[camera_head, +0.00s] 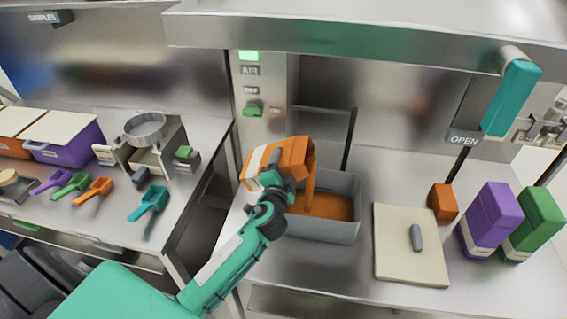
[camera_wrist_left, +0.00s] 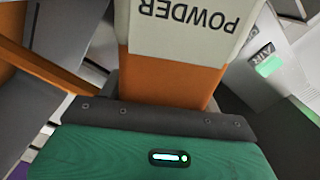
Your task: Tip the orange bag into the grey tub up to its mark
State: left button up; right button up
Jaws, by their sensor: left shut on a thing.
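The orange bag (camera_head: 293,156) is tilted over the left part of the grey tub (camera_head: 325,235) in the head view. An orange stream falls from its right end, and orange powder (camera_head: 335,207) covers the tub's floor. My left gripper (camera_head: 275,182) is shut on the bag. The left wrist view shows the bag (camera_wrist_left: 170,75) close up, with a pale label reading "POWDER" upside down. The tub's mark cannot be made out. My right gripper is not in view.
A pale board (camera_head: 405,262) with a grey handle lies right of the tub. A small orange block (camera_head: 443,202), a purple bag (camera_head: 490,215) and a green bag (camera_head: 535,220) stand further right. Coloured scoops (camera_head: 148,202) and a sieve (camera_head: 145,130) are on the left bench.

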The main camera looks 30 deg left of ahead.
pick_arm(q)
jog(key=shift+m, duration=0.3)
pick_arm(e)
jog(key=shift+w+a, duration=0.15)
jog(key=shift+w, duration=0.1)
pick_arm(q)
jog(key=shift+w+a, duration=0.1)
jog(key=shift+f, duration=0.1)
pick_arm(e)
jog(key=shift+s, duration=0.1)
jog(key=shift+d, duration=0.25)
pick_arm(q)
jog(key=shift+f, duration=0.15)
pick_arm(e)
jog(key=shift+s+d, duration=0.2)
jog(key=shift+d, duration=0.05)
